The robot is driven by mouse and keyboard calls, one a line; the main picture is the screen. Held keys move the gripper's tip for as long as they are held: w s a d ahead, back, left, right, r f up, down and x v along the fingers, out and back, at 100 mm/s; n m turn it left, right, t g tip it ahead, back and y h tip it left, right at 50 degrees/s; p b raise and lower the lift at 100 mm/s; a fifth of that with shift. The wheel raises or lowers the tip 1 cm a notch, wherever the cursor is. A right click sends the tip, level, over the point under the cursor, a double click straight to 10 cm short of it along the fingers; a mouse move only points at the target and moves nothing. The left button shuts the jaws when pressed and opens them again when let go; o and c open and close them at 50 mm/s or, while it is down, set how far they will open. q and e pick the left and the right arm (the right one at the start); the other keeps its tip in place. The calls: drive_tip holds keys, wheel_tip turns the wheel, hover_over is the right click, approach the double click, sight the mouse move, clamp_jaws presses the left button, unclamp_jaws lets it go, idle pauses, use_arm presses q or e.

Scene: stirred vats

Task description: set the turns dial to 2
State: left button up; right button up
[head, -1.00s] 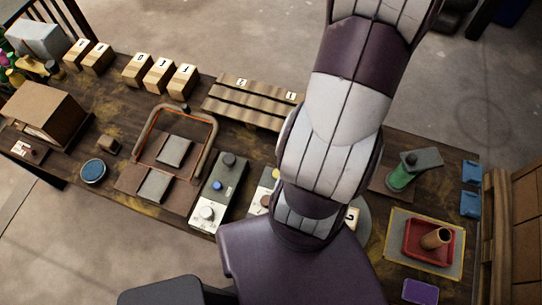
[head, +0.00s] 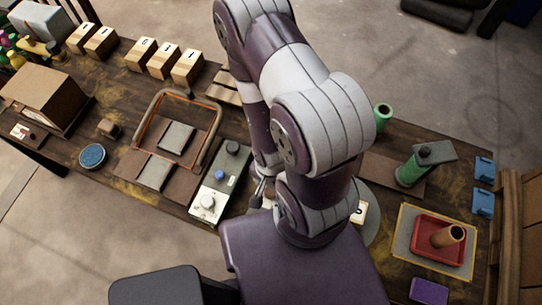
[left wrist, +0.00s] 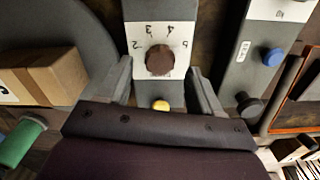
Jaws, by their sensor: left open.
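In the left wrist view a dark brown round dial knob (left wrist: 159,61) sits on a white plate with figures around it, among them 2, 3 and 4. I cannot make out where its pointer is. A yellow button (left wrist: 160,104) is on the same grey box. My left gripper (left wrist: 160,76) is open, one finger on each side of the box, with the knob between and beyond the fingertips; no contact shows. In the head view my left gripper (head: 262,188) is small beside the arm, which hides most of this box. My right gripper is not seen.
A neighbouring grey box (head: 222,180) has a white knob, a blue button (left wrist: 273,57) and a dark knob (left wrist: 248,104). A wooden block (left wrist: 64,75) and a green cylinder (left wrist: 20,141) stand on the other side. A framed stand (head: 180,130) and red tray (head: 440,240) are farther off.

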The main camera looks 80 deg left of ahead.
use_arm(q)
drive_tip(key=shift+f, duration=1.35)
drive_tip(key=c, duration=1.1)
drive_tip(key=shift+o, duration=0.2)
